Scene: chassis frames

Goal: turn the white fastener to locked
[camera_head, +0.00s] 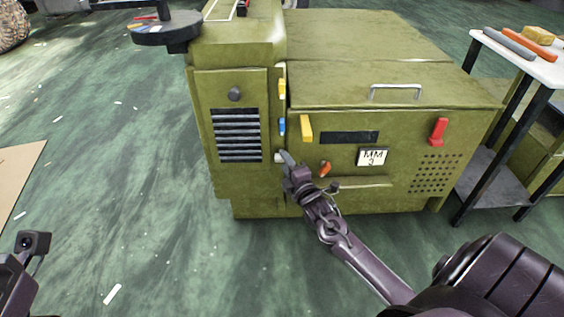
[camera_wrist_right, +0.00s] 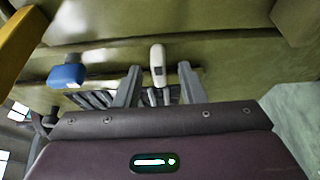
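The white fastener (camera_head: 279,157) is the lowest of three coloured fasteners on the narrow vertical strip of the green machine's front. In the right wrist view, the white fastener (camera_wrist_right: 157,62) stands between my two right fingers, with a gap on each side. My right gripper (camera_head: 287,159) is open at the machine's front, close to this fastener, and partly hides it in the head view. The blue fastener (camera_head: 282,126) is just above it, and the yellow fastener (camera_head: 282,88) is higher up. Only a dark part of my left arm shows at the lower left; its fingers are not visible.
The front panel also carries a yellow lever (camera_head: 306,128), an orange knob (camera_head: 325,168) and a red lever (camera_head: 438,130). A vent grille (camera_head: 238,135) lies left of the strip. A white-topped table (camera_head: 520,62) with tools stands at the right. The floor in front is mostly clear.

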